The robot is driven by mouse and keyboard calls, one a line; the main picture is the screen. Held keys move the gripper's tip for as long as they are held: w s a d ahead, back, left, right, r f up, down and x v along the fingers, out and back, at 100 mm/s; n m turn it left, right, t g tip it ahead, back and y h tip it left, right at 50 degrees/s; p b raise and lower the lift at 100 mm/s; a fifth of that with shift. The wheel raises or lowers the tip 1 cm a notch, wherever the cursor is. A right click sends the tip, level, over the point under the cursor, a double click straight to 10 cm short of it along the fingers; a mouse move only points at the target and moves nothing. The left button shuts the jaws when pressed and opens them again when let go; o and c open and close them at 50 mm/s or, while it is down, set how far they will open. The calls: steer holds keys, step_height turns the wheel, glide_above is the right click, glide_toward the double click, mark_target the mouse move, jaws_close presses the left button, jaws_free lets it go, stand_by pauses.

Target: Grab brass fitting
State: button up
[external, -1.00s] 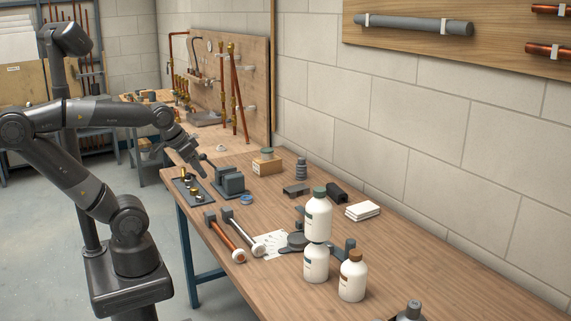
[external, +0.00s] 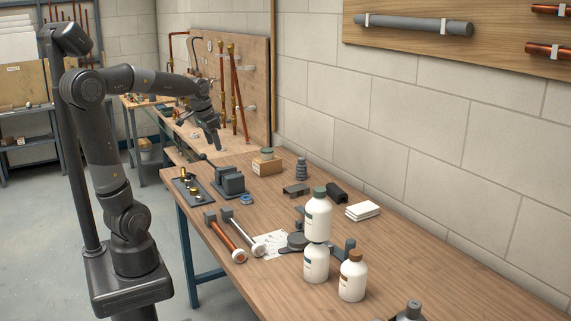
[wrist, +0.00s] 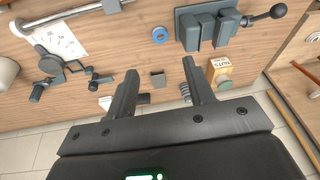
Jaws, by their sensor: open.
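Several small brass fittings (external: 194,191) stand on a dark tray (external: 206,202) at the near left end of the workbench. They are small, and their exact shapes are hard to tell. My gripper (external: 214,147) is raised above the far left end of the bench, apart from the fittings and beyond the tray. In the wrist view my gripper (wrist: 162,76) is open, with nothing between its two fingers. No brass fitting can be made out in the wrist view.
A grey vise (external: 230,182) stands beside the tray, with a blue ring (external: 246,200) in front. A wooden box marked NUTS (wrist: 218,68) is behind it. Copper pipes (external: 236,85) stand on a back panel.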

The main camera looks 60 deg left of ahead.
steer(key=w+a+f+g, duration=0.1)
steer(key=a, duration=0.5)
steer(key=w+a+f, duration=0.2)
steer(key=a, duration=0.4)
steer(key=n+g+h, duration=0.1)
steer(key=n+g, duration=0.1)
glide_toward(183, 168)
steer(key=shift+w+a, duration=0.5)
steer(key=shift+a, duration=0.05)
step_height(183, 168, down, 5)
steer(key=shift+s+a+r, duration=0.1)
steer(key=shift+s+d+f, duration=0.1)
steer(key=shift+d+f, duration=0.1)
steer(key=shift+f, duration=1.3)
steer(key=shift+s+d+f, duration=0.1)
steer(key=shift+d+f, duration=0.05)
steer(key=shift+f, duration=1.35)
jaws_close()
